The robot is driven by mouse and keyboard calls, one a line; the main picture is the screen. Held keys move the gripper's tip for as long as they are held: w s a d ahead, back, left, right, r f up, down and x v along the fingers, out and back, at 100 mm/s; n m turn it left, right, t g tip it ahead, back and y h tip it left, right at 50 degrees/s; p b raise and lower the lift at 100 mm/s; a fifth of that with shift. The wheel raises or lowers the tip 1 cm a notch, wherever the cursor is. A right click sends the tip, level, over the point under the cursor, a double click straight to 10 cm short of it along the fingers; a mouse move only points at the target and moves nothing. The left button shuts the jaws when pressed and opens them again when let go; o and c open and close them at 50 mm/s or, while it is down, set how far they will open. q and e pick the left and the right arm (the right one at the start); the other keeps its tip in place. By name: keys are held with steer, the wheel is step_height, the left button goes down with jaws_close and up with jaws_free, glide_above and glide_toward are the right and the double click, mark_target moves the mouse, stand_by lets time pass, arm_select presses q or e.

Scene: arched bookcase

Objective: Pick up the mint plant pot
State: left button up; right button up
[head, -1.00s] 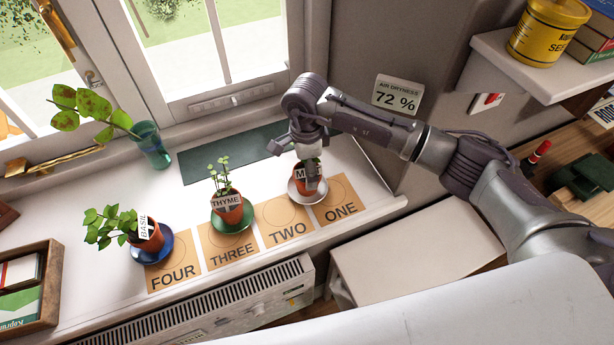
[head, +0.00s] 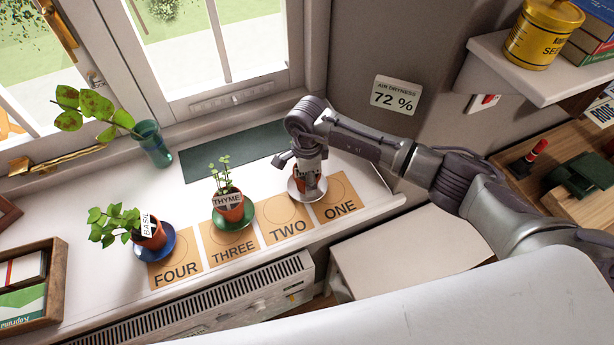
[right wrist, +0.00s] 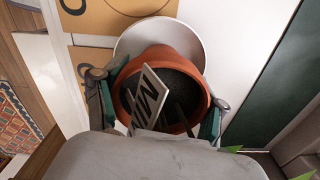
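The mint pot (right wrist: 160,57) is a terracotta pot with dark soil and a tilted white label (right wrist: 148,98) starting with "MI". It stands on a white saucer (right wrist: 130,42) at the right end of the row on the windowsill, mostly hidden by my right gripper in the head view. My right gripper (right wrist: 157,92) points down over the pot. Its two fingers are spread on either side of the pot's rim, very close to it; a firm grip does not show. Most of the mint's leaves are hidden. My left gripper is in neither view.
The thyme pot (head: 229,208) on a green saucer and the basil pot (head: 151,238) on a blue saucer stand to the left. Cards numbered ONE (head: 338,208) to FOUR lie along the front. A glass vase (head: 153,146) stands by the window. The wall is behind.

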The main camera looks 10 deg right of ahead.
steer(key=c, duration=0.5)
steer(key=shift+r, duration=0.1)
step_height(320, 180, up, 9)
steer(key=shift+r+b, duration=0.1)
steer(key=shift+b, duration=0.65)
steer(key=shift+c, duration=0.2)
steer(key=shift+r+n, duration=0.1)
steer(key=shift+n, duration=0.3)
steer(key=n, duration=0.2)
steer(key=f+n+b, duration=0.1)
steer(key=n, duration=0.3)
steer(key=f+n, duration=0.1)
steer(key=n, duration=0.1)
steer(key=shift+f, duration=0.1)
steer(key=n, duration=0.2)
steer(key=f+n+b, duration=0.1)
steer(key=n, duration=0.2)
steer(key=shift+f, duration=0.2)
steer(key=n, duration=0.2)
steer(key=f+n, duration=0.1)
steer(key=n, duration=0.1)
steer(key=shift+b, duration=0.35)
steer(key=shift+f, duration=0.1)
